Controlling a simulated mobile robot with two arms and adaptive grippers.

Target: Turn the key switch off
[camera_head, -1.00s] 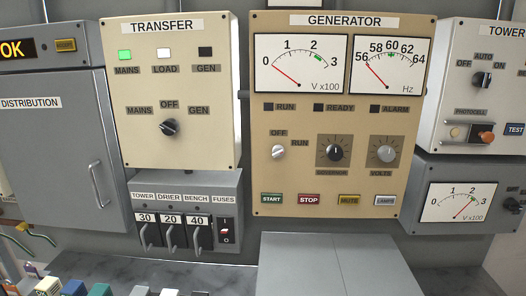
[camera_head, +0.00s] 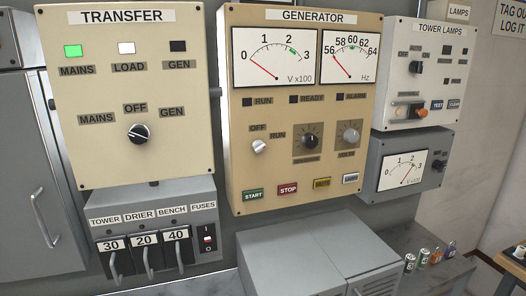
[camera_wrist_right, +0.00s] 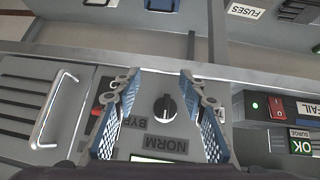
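The generator panel (camera_head: 300,200) is beige and stands in the middle of the head view. Its silver key switch (camera_head: 260,146) sits at the left of the panel, with OFF above it and RUN at its upper right. Its exact setting is too small to tell for sure. My right gripper (camera_wrist_right: 167,95) is open and empty in the right wrist view, with its two blue-padded fingers wide apart. A black knob (camera_wrist_right: 166,108) marked NORM and BYPASS shows between and beyond the fingers. Neither gripper shows in the head view.
The transfer panel (camera_head: 135,170) with a black selector (camera_head: 138,133) and lit green lamp is at left, above the fuse box (camera_head: 150,212). A grey cabinet (camera_head: 300,250) stands below the generator panel. The tower lamps box (camera_head: 400,110) and a gauge box (camera_head: 430,145) are at right.

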